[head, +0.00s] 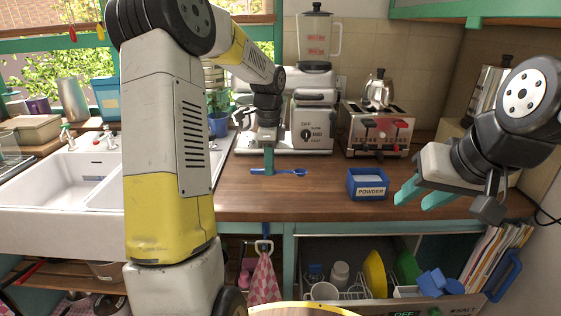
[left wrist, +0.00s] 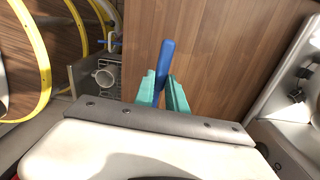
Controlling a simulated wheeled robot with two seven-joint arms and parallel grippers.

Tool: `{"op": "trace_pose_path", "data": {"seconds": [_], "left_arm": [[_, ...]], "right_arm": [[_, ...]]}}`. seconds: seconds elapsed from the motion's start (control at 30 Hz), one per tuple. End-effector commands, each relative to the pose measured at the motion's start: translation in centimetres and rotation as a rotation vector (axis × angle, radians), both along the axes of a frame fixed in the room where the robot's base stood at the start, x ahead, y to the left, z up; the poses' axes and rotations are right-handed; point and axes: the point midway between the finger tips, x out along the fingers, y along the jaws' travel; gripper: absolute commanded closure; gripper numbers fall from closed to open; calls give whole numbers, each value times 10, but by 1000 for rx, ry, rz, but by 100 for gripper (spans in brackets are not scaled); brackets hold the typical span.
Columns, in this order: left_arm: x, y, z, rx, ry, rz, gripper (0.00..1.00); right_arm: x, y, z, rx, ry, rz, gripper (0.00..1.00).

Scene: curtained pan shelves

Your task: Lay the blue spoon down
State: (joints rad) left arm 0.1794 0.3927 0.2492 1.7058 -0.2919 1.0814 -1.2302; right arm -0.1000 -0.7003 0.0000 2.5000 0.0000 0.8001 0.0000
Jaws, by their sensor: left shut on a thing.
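The blue spoon (head: 286,172) shows in the head view low over the wooden counter, roughly level, with its bowl end to the right. My left gripper (head: 269,172) comes down from above and is shut on its handle. I cannot tell whether the spoon touches the counter. In the left wrist view the blue handle (left wrist: 165,58) sticks out between the teal fingers of my left gripper (left wrist: 163,92); the rest of the spoon is hidden there. My right gripper (head: 424,196) is at the right, in front of the counter edge, with its teal fingers apart and nothing between them.
A blue powder box (head: 367,184) stands on the counter (head: 320,204) right of the spoon. A white appliance (head: 312,130) and a toaster (head: 375,130) stand behind. A sink (head: 62,185) is at the left. The counter just around the spoon is clear.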

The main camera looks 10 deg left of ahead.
Motion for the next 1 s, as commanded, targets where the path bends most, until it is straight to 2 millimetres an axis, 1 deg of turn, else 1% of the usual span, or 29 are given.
{"op": "trace_pose_path", "data": {"seconds": [0.17, 0.6, 0.8, 1.0], "left_arm": [[0, 0, -10, 0, 2, 0, 100], [0, 0, -52, 1, 2, 0, 100], [0, 0, -63, 0, 1, 0, 100], [0, 0, -66, 0, 0, 0, 100]], "right_arm": [[0, 0, 0, 0, 0, 0, 64], [0, 0, 0, 0, 0, 0, 64], [0, 0, 0, 0, 0, 0, 64], [0, 0, 0, 0, 0, 0, 64]]}}
